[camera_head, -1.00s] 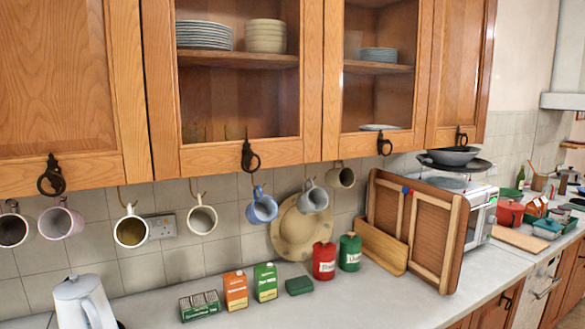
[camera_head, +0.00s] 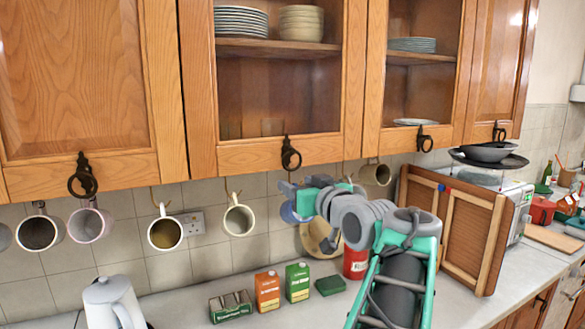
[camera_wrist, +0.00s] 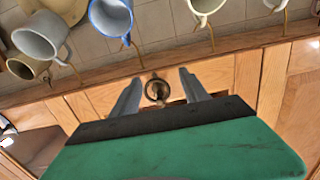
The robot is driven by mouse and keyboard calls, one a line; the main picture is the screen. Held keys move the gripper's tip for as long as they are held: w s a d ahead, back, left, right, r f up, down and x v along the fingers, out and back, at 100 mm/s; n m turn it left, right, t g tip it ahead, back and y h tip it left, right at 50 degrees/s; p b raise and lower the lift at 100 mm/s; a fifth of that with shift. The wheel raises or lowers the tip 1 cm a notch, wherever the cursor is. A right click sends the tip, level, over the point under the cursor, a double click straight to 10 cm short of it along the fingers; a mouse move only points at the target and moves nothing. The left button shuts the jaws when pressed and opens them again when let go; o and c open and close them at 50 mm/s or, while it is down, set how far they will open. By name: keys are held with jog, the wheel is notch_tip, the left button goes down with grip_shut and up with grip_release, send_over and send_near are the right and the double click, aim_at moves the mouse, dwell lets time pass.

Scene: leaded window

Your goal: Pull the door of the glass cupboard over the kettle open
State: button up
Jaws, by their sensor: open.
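The wooden-framed glass cupboard door (camera_head: 248,158) nearest the kettle is closed. A dark ring handle (camera_head: 290,153) hangs at its lower edge. The pale kettle (camera_head: 112,303) stands on the counter at lower left. My gripper (camera_head: 290,198) is just below the ring handle in the head view, in front of the hanging blue mug, and partly covers it. In the wrist view, the ring handle (camera_wrist: 157,90) appears between the two open fingers of my gripper (camera_wrist: 158,78). I cannot tell whether either finger touches it.
Several mugs, including a cream one (camera_head: 238,219) and a blue one (camera_wrist: 110,18), hang under the cupboards. Small boxes (camera_head: 267,291) and a red tin (camera_head: 355,262) stand on the counter (camera_head: 255,318) below. A second glass door (camera_head: 400,139) is to the right.

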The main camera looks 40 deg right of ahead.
aim_at(293, 169)
jog(key=shift+t, duration=0.3)
jog(key=w+d+p, duration=0.1)
jog(key=w+d+r+p, duration=0.1)
jog(key=w, duration=0.1)
jog(key=w+d+r+p, duration=0.1)
jog(key=w, duration=0.1)
jog(key=shift+w+d, duration=0.1)
jog(key=shift+w, duration=0.1)
jog(key=shift+w+d+f, duration=0.1)
jog(key=shift+w+d, duration=0.05)
jog(key=shift+w, duration=0.3)
jog(key=shift+c, duration=0.5)
grip_shut()
